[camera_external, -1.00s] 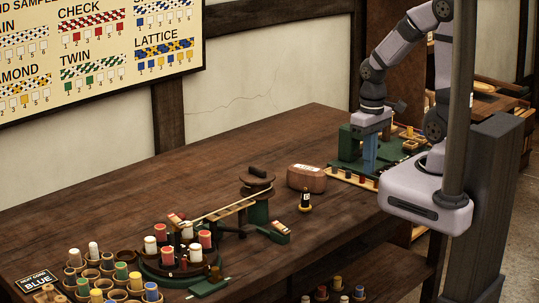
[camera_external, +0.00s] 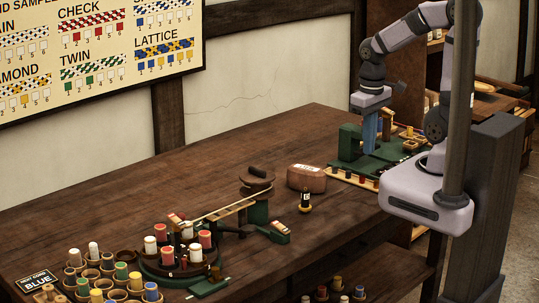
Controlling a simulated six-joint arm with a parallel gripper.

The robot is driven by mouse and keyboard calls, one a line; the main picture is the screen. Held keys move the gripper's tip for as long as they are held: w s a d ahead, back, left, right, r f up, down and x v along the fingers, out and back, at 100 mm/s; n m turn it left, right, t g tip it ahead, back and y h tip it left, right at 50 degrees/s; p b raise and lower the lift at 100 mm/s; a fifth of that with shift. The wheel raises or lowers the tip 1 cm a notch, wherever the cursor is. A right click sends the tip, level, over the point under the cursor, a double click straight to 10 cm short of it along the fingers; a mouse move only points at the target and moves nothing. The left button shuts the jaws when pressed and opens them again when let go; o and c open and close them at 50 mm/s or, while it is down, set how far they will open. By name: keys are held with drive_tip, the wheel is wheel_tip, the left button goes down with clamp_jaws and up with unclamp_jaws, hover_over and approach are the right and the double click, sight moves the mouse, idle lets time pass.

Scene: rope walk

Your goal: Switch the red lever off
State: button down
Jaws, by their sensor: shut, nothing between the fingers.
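My gripper (camera_external: 370,150) is at the back right of the bench, with its blue fingers shut and pointing down, empty. It is over or beside a green machine block (camera_external: 349,144); its exact clearance cannot be told. I cannot pick out the red lever for certain. A small green unit (camera_external: 272,234) with a red and pale top piece lies in the middle front of the bench, well away from my gripper. Another small red and pale piece (camera_external: 176,219) shows by the round braiding stand (camera_external: 150,272). Neither can be confirmed as the lever at this size.
The braiding stand carries several red and white bobbins. Cups of coloured bobbins (camera_external: 121,271) fill the front left, beside a sign reading blue (camera_external: 38,281). A brown block (camera_external: 306,178) and a dark bobbin (camera_external: 305,202) stand mid-bench. The back left of the bench (camera_external: 150,190) is clear.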

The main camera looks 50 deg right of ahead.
drive_tip(key=w+d+r+n+t+h, duration=0.2)
drive_tip(key=w+d+t+h, duration=0.1)
drive_tip(key=w, duration=0.7)
drive_tip(key=w+a+r+n+t+y, duration=0.1)
drive_tip(key=w+a+r+n+t, duration=0.15)
drive_tip(key=w+a, duration=0.4)
drive_tip(key=w+a+r+n+t+y, duration=0.2)
drive_tip(key=w+a+n+t, duration=0.15)
drive_tip(key=w, duration=0.65)
drive_tip(key=a+f+n+g+y+p, duration=0.1)
drive_tip(key=a+f+n+y, duration=0.2)
drive_tip(key=a, duration=0.8)
drive_tip(key=a+f+n+g+y, duration=0.1)
drive_tip(key=a+n+y, duration=0.3)
drive_tip(key=a, duration=0.7)
drive_tip(key=s+a+f+n+g, duration=0.1)
drive_tip(key=f, duration=0.5)
drive_tip(key=s+a+f+n+g, duration=0.1)
drive_tip(key=s+a+f+n, duration=0.1)
drive_tip(key=f, duration=0.3)
drive_tip(key=shift+a+f+n+h, duration=0.3)
drive_tip(key=shift+f, duration=0.05)
drive_tip(key=shift+s+x, duration=0.2)
drive_tip(key=shift+x, duration=4.75)
